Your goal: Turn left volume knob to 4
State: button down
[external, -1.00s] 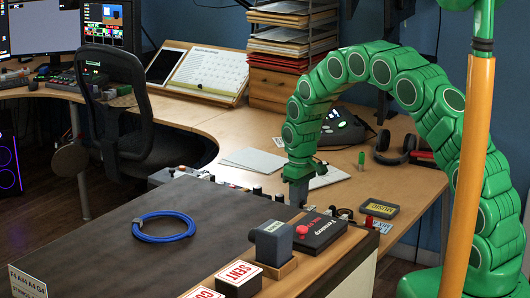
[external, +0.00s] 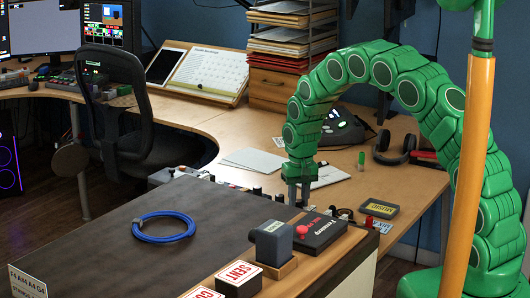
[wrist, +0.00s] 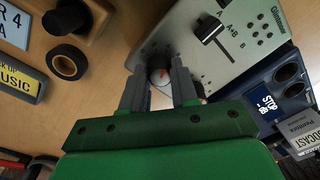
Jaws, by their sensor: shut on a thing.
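In the wrist view, my gripper (wrist: 158,88) has its two grey fingers on either side of a small round knob (wrist: 160,76) with a red mark. The gripper is shut on this knob. In the external view, my gripper (external: 298,192) points straight down at the back edge of the dark-topped desk; the knob itself is hidden there.
A dark box with a red button (external: 320,234) and a grey block on a wooden stand (external: 271,240) are close in front of my gripper. A blue cable coil (external: 163,227) lies on the desk. Headphones (external: 394,147) and a MUSIC sign (external: 379,208) lie to the right.

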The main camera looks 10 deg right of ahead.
aim_at(299, 201)
jog(key=shift+d, duration=0.1)
jog(key=c, duration=0.9)
grip_release()
jog(key=shift+o, duration=0.2)
jog(key=shift+r, duration=0.1)
notch_tip(299, 201, up, 7)
jog(key=shift+w+f, duration=0.1)
jog(key=shift+r, duration=0.45)
